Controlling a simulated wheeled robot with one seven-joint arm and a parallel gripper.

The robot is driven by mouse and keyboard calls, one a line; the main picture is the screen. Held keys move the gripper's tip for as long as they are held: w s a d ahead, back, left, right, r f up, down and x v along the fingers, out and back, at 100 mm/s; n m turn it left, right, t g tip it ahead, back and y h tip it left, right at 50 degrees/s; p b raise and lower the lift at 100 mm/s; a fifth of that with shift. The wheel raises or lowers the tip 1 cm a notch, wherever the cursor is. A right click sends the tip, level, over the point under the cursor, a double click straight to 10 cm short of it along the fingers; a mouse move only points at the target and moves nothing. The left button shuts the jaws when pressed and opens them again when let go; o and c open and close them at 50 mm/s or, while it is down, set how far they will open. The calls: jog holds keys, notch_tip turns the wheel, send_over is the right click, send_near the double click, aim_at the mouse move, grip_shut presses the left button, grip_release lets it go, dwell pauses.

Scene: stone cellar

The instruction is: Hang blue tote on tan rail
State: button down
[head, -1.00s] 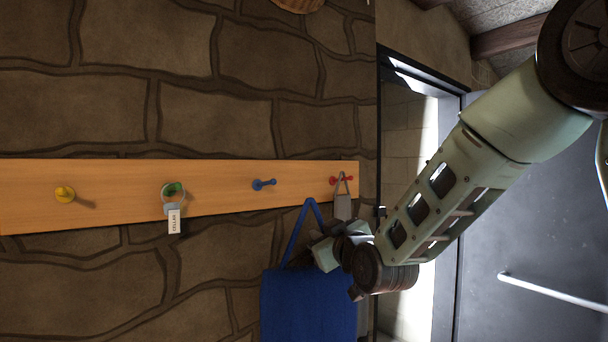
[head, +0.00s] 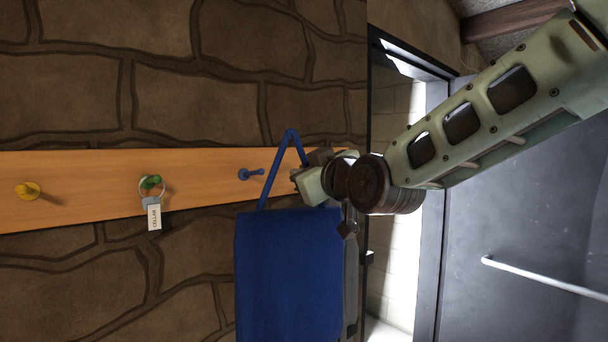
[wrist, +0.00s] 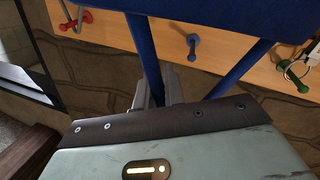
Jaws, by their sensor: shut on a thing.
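The blue tote (head: 288,270) hangs from its blue strap, and my gripper (head: 300,182) is shut on that strap at its right side. The top of the strap loop stands above my gripper, in front of the rail. The tan rail (head: 90,185) runs across the stone wall. Its blue peg (head: 250,174) is bare and just left of the strap in the head view. In the wrist view the tote (wrist: 225,12) fills the top and the blue peg (wrist: 192,48) shows between the strap's two sides. I cannot tell the strap's depth from the peg.
The green peg (head: 152,181) holds a key ring with a white tag (head: 154,217). The yellow peg (head: 27,190) is bare. The red peg (wrist: 86,17) holds a grey loop. A grey door with a pale bar (head: 540,277) is at the right.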

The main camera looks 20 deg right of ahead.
jog(key=shift+w+a+f+b, duration=0.7)
jog(key=shift+w+f, duration=0.15)
jog(key=shift+w, duration=1.15)
jog(key=shift+w+a+f+b, duration=0.6)
jog(key=shift+w+f+b, duration=0.2)
jog(key=shift+w, duration=1.15)
jog(key=shift+w+a+f+b, duration=0.65)
jog(key=shift+w+f, duration=0.25)
jog(key=shift+w, duration=1.1)
jog(key=c, duration=1.4)
grip_release()
jog(key=shift+f, duration=0.1)
